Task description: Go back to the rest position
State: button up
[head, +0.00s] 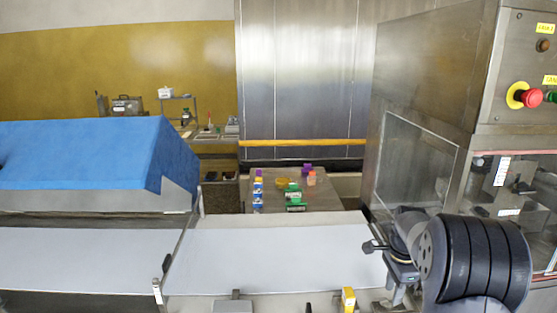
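A grey rounded part with a thick black ribbed cover (480,262), which looks like my own arm, fills the lower right corner. I cannot make out my gripper or its fingertips in the head view, so whether it holds anything does not show. The pale conveyor belt (270,258) runs across the front, and its visible surface is bare.
A blue-covered machine hood (85,155) stands over the belt at left. A steel cabinet with a red emergency button (531,98) stands close at right. Behind the belt, a low table (262,184) holds several small coloured items. A yellow block (348,297) shows at the front edge.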

notch_tip(320, 180, down, 2)
jog(key=shift+f, duration=0.1)
dwell(0.5)
notch_tip(320, 180, up, 10)
jog(key=r, duration=0.1)
notch_tip(320, 180, down, 11)
jog(key=shift+r, duration=0.1)
jog(key=shift+n, duration=0.4)
jog(key=n, duration=0.3)
jog(key=shift+n, duration=0.4)
jog(key=n, duration=0.5)
jog(key=shift+n, duration=0.3)
